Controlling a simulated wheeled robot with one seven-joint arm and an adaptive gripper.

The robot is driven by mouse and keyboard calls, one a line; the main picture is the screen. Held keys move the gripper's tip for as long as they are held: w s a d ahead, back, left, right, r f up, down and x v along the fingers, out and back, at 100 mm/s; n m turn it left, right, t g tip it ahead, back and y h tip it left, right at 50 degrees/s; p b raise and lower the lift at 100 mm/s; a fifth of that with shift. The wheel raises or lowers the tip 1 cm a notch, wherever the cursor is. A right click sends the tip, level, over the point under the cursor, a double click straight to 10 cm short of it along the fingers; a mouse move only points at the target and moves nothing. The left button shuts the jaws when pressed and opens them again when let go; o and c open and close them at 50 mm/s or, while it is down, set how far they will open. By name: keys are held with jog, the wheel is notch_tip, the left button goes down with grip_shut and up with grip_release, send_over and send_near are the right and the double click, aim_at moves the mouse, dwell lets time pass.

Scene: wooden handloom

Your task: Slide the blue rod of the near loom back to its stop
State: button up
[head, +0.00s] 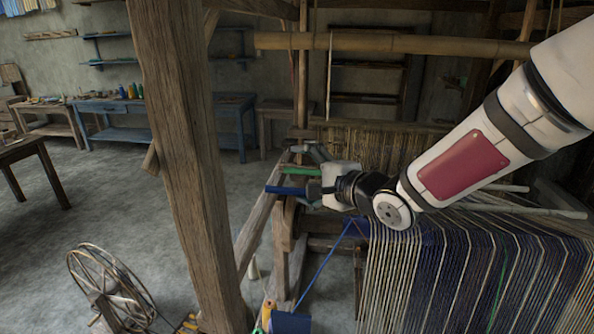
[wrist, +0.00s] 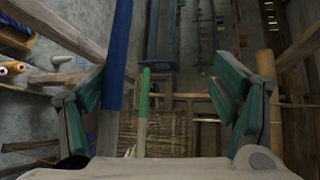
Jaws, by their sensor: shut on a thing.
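The blue rod (head: 286,190) sticks out to the left at the near end of the loom frame. A green rod (head: 300,171) lies just behind it. My gripper (head: 312,187) is at the rods' inner ends and is shut on the blue rod. In the wrist view the blue rod (wrist: 119,55) runs up beside the left finger, and the green rod (wrist: 143,103) stands to its right. The fingers of my gripper (wrist: 165,95) look wide apart there, and the exact contact is hard to see. The rod's stop cannot be made out.
A thick wooden post (head: 185,150) rises left of the rods. Striped warp threads (head: 470,265) spread below my arm. A spinning wheel (head: 105,285) stands at lower left, and a blue bench (head: 115,133) at the back.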

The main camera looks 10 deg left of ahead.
jog(key=shift+s+d+r+p, duration=0.35)
jog(key=shift+d+r+p, duration=0.1)
jog(key=shift+d+r, duration=0.1)
jog(key=shift+s+d+r+p, duration=0.35)
jog(key=shift+d+r+p, duration=0.05)
jog(key=shift+d+r, duration=0.1)
jog(key=c, duration=0.4)
jog(key=shift+s+f, duration=0.1)
jog(key=shift+f, duration=0.05)
jog(key=shift+c, duration=0.9)
jog(key=shift+a+f, duration=0.1)
jog(key=shift+f, duration=0.1)
